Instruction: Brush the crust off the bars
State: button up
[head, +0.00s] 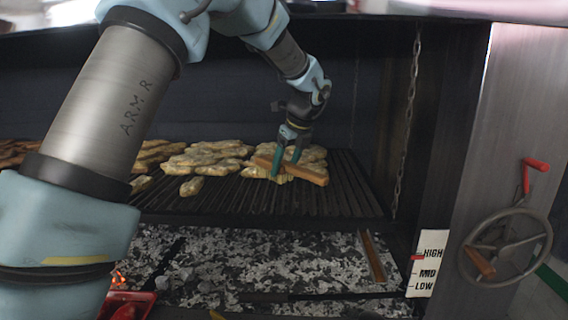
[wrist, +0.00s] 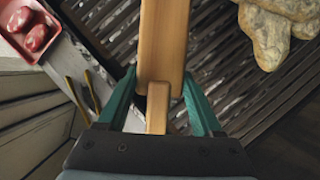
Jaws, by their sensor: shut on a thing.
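My gripper (head: 286,164) is shut on a wooden brush (head: 312,173) over the right part of the grill bars (head: 335,195). In the wrist view, the brush's wood (wrist: 164,40) stretches away between the green fingers of my gripper (wrist: 168,100). Its bristle side is hidden, and I cannot tell whether it touches the bars. The bars (wrist: 110,35) look dark with greyish streaks in the wrist view. I cannot clearly make out crust on them.
Pale, browned food pieces (head: 205,155) lie on the bars left of and behind my gripper. Grey embers (head: 260,262) lie below. A chain (head: 412,110) hangs at right, near a handwheel (head: 505,248). The wrist view shows a red meat tray (wrist: 45,50) and tongs (wrist: 80,97).

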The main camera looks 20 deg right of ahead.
aim_at(287, 176)
jog(key=shift+f+b, duration=1)
jog(key=shift+f, duration=1.7)
jog(key=shift+f+b, duration=0.35)
jog(key=shift+f, duration=0.6)
